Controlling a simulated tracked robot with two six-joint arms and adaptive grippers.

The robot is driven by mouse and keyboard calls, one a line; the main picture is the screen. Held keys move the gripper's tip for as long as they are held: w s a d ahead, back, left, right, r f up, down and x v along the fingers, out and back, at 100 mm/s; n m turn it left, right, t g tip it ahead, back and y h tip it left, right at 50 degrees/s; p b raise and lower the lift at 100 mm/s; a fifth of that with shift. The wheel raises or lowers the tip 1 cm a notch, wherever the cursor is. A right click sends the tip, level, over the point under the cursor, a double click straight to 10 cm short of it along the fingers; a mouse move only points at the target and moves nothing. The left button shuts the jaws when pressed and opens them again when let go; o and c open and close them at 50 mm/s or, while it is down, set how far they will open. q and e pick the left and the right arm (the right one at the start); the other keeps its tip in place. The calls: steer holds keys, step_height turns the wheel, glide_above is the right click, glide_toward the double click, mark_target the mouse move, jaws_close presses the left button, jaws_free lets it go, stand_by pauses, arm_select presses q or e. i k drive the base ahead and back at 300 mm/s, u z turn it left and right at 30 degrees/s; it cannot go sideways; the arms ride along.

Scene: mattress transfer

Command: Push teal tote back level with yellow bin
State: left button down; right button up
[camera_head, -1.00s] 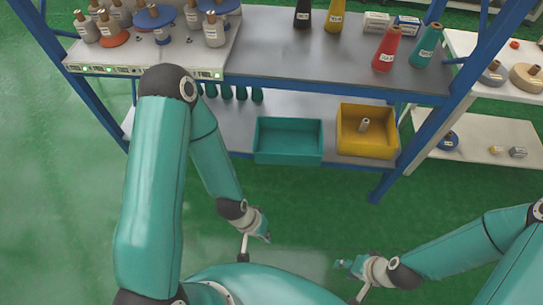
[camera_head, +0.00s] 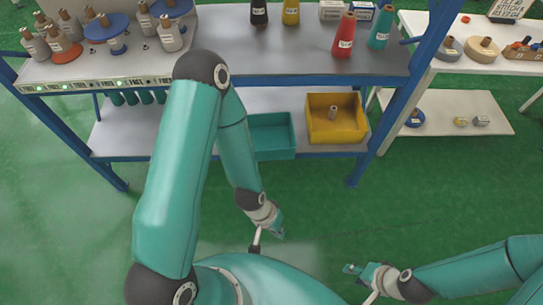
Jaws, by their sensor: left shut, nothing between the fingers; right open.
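The teal tote (camera_head: 273,137) is on the lower shelf, its left part hidden behind my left arm. Its front sits near the shelf's front edge and reaches further forward than the front of the yellow bin. The yellow bin (camera_head: 337,120) stands to its right with a small spool inside. My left gripper (camera_head: 279,232) is shut and empty, in front of and below the shelf, apart from the tote. My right gripper (camera_head: 349,268) is open and empty, further right and nearer to me, also clear of the shelf.
The blue-framed shelf (camera_head: 300,80) holds cones and boxes on its upper level. Several teal cones (camera_head: 130,97) stand at the left of the lower level. A white side rack (camera_head: 465,110) stands at the right. The green floor in front is clear.

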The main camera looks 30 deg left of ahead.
mark_target(273, 137)
steer(key=z, duration=0.1)
steer(key=i, duration=1.05)
steer(key=u, duration=0.7)
